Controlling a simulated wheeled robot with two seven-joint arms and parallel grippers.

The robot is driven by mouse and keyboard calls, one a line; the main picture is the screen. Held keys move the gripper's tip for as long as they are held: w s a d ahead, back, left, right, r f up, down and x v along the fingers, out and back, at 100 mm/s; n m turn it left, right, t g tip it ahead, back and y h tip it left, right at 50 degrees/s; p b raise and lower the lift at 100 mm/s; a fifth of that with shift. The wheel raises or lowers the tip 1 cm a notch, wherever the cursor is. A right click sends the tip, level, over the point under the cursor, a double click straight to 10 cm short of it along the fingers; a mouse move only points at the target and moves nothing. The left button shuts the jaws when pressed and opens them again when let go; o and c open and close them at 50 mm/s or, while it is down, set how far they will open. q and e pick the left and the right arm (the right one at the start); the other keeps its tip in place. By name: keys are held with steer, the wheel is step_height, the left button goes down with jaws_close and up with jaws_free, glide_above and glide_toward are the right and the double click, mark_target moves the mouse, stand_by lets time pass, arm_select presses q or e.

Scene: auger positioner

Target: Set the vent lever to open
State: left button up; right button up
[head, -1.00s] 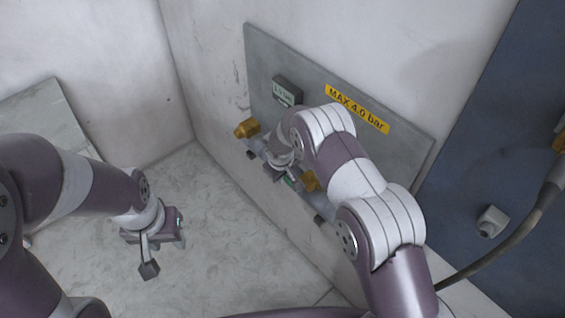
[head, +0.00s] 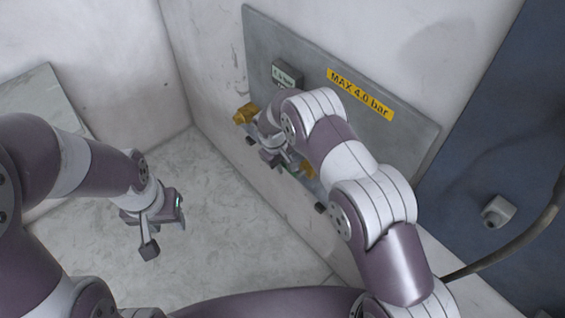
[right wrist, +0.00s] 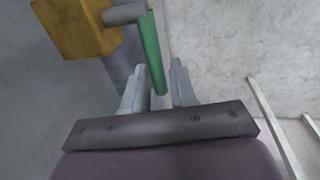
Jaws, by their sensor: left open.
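The vent lever (right wrist: 153,55) is a green bar on a grey stem from a brass valve body (right wrist: 80,28) in the right wrist view. My right gripper (right wrist: 157,82) is open. Its two fingers stand apart on either side of the lever's lower end, and I see no firm grip. In the head view my right gripper (head: 282,163) is at the wall panel, between two brass fittings, and my own arm hides most of the lever. My left gripper (head: 180,212) is open and empty, over the pale floor at the left.
The grey panel (head: 410,140) carries a small display (head: 287,74) and a yellow MAX 4.0 bar label (head: 360,93). A brass fitting (head: 246,114) sticks out at its left. A dark cable (head: 510,237) hangs at the right. The floor (head: 225,225) between my arms is clear.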

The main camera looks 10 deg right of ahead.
steer(key=b+v, duration=0.2)
steer(key=v, duration=1)
steer(key=shift+r, duration=0.25)
steer(key=s+d+r+m, duration=0.1)
steer(key=s+d, duration=0.3)
steer(key=s, duration=0.4)
steer(key=s+d+r+m+y, duration=0.1)
steer(key=s+d+r+m, duration=0.1)
steer(key=s, duration=0.6)
steer(key=s+d+r+m+y, duration=0.1)
steer(key=s+d+r+m, duration=0.1)
steer(key=s+d, duration=0.4)
steer(key=shift+s+d+r+m, duration=0.2)
steer(key=shift+s+d+m, duration=0.15)
steer(key=shift+s+m, duration=0.55)
